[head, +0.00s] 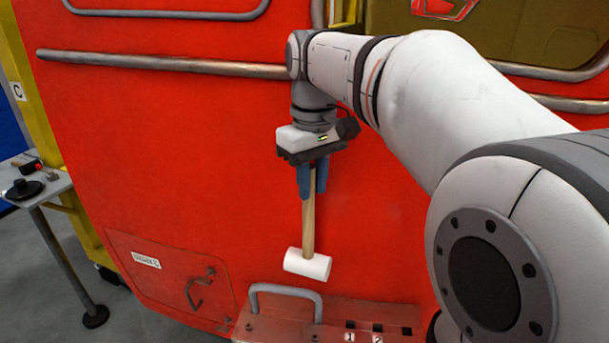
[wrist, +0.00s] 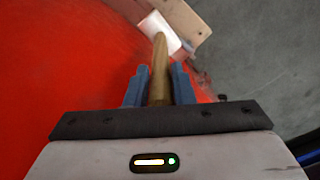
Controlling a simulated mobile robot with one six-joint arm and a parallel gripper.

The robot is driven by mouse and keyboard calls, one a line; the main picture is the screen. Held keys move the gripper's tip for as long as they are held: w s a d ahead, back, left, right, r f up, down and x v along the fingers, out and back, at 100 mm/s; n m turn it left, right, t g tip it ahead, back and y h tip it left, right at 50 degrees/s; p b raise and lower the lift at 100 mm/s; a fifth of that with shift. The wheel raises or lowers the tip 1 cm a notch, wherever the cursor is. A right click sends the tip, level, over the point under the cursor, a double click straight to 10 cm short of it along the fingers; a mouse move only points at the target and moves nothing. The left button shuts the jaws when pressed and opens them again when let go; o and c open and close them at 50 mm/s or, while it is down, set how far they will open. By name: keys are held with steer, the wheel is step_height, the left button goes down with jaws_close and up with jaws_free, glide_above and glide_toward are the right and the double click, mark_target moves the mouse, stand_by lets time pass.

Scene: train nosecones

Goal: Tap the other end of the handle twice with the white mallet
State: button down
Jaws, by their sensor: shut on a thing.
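The white mallet has a white cylindrical head (head: 307,264) and a wooden shaft (head: 308,225). My gripper (head: 312,192) is shut on the shaft, and the mallet hangs head down in front of the red train nose. In the wrist view, the shaft (wrist: 159,75) runs between the blue fingers to the white head (wrist: 160,30). A long horizontal metal rail (head: 160,62) crosses the red nose, partly behind my arm. A grey U-shaped handle (head: 284,289) is below the mallet head, apart from it in the picture. I cannot tell which is the task's handle.
A red hatch (head: 165,272) with a small handle is at lower left. A small table (head: 55,182) with dark items stands at far left beside a yellow frame (head: 45,130). A red ledge (head: 330,322) juts out at the bottom. Grey floor (head: 40,260) is open at lower left.

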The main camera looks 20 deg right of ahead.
mark_target(312, 221)
steer(key=shift+s+f+b, duration=0.1)
steer(key=shift+f+b, duration=1.8)
steer(key=shift+f, duration=0.85)
steer(key=shift+s+f, duration=0.1)
steer(key=shift+f, duration=0.25)
steer(key=shift+r, duration=0.1)
steer(key=shift+r+p, duration=0.6)
steer(key=shift+r, duration=0.05)
steer(key=shift+f+b, duration=0.4)
steer(key=shift+f, duration=0.35)
stand_by(1.0)
steer(key=shift+r, duration=0.1)
